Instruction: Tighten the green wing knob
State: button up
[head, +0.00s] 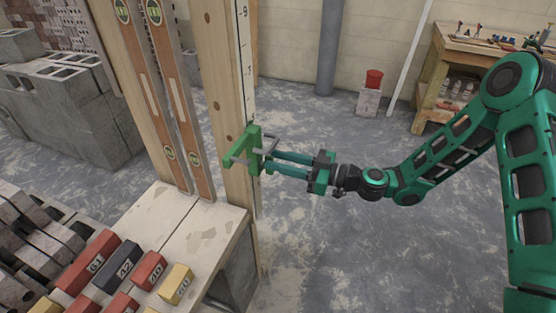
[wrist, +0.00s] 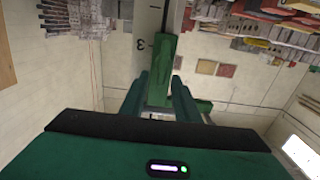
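A green clamp (head: 243,148) sits on the upright wooden post with a number scale. I cannot make out the wing knob's outline apart from the rest of the green clamp. My gripper (head: 270,162) reaches in level from the right, its tips at the clamp. In the wrist view its two teal fingers (wrist: 160,88) stand apart, one on each side of the green piece. Whether they press on it is not clear.
Two spirit levels (head: 180,100) lean on the boards left of the post. Labelled coloured blocks (head: 122,263) lie at the bottom left. Grey concrete blocks (head: 75,110) are stacked behind. The floor between is clear.

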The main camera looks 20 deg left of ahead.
jog(key=shift+a, duration=0.5)
grip_shut()
jog(key=shift+w+m, duration=0.15)
jog(key=shift+m, duration=0.15)
jog(key=w+f+m, duration=0.1)
jog(key=m, duration=0.4)
jog(key=w+m, duration=0.1)
jog(key=m, duration=0.5)
jog(key=f+m, duration=0.1)
jog(key=m, duration=0.5)
jog(key=shift+w+d+f, duration=0.2)
jog(key=shift+w+f, duration=0.1)
jog(key=shift+w, duration=0.1)
jog(key=shift+m, duration=0.3)
